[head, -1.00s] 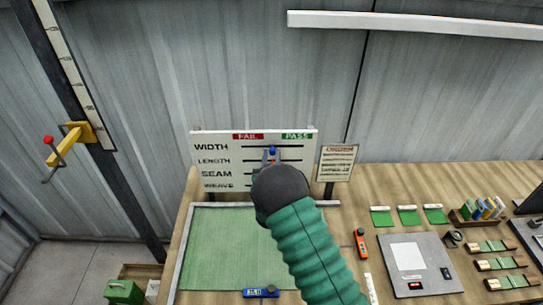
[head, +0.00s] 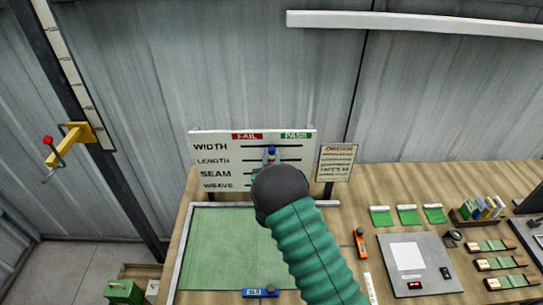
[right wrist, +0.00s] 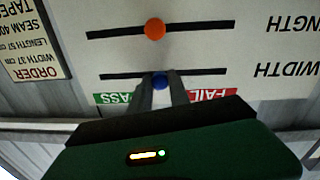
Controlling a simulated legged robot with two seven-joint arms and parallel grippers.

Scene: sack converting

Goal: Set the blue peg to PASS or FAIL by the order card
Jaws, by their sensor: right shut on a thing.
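The white board (head: 203,133) stands at the back of the bench, with a red FAIL label (head: 247,136) at left and a green PASS label (head: 296,135) at right. The blue peg (right wrist: 159,82) sits near the middle of the WIDTH slot. My right gripper (right wrist: 160,80) is shut on it, a finger on each side; the wrist view is upside down. An orange peg (right wrist: 154,29) sits near the middle of the LENGTH slot. My right arm hides the lower slots in the head view. My left gripper is out of view.
A green mat (head: 215,250) lies before the board, with a blue gauge (head: 260,292) at its front edge. An orange tool (head: 361,243), a grey scale (head: 430,280) and green swatches (head: 407,215) lie to the right. A yellow bracket (head: 75,135) is at left.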

